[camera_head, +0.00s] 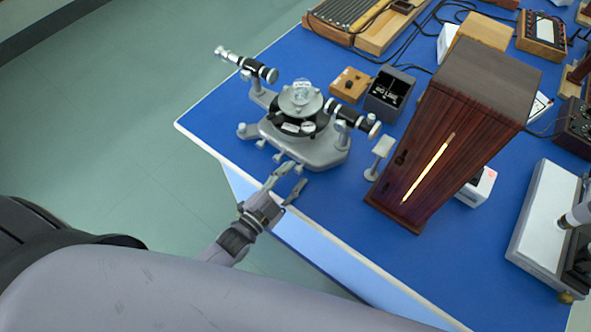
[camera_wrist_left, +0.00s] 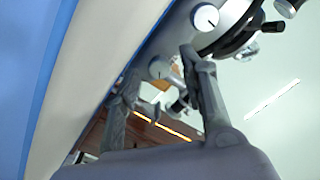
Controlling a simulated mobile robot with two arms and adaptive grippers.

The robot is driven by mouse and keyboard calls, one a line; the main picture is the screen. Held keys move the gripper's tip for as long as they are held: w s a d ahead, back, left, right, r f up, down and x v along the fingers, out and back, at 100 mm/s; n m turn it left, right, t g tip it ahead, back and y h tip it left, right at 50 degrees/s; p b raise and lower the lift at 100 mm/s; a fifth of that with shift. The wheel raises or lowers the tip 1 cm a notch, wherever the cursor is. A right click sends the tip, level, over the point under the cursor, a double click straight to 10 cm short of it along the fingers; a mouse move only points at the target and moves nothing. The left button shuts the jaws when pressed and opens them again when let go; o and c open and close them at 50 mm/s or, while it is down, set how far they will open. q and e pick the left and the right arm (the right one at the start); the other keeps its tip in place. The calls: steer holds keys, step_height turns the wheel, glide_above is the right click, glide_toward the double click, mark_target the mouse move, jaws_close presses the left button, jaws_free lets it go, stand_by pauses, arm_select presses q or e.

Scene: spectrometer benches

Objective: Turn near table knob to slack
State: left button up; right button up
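The grey spectrometer (camera_head: 318,151) with black telescope tubes and a round glass-topped table stands near the corner of the blue bench. Small knobs (camera_head: 277,157) stick out from its near side. My left gripper (camera_head: 291,177) is just in front of them at the bench edge, its fingers apart. In the left wrist view a grey round knob (camera_wrist_left: 158,68) shows between the open fingers, and it looks ungripped. A second knob with a white face (camera_wrist_left: 205,17) is above it. I cannot tell which one is the table knob, or whether a finger touches it. My right gripper is not in view.
A tall dark wooden lamp box (camera_head: 440,130) with a glowing slit stands right of the spectrometer. A small white-topped stand (camera_head: 381,158) is between them. A wooden block (camera_head: 350,85) and a dark box (camera_head: 389,93) sit behind. The blue bench's front edge is close below the gripper.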

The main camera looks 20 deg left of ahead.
arm_select(q)
steer(key=shift+x, duration=0.9)
jaws_close()
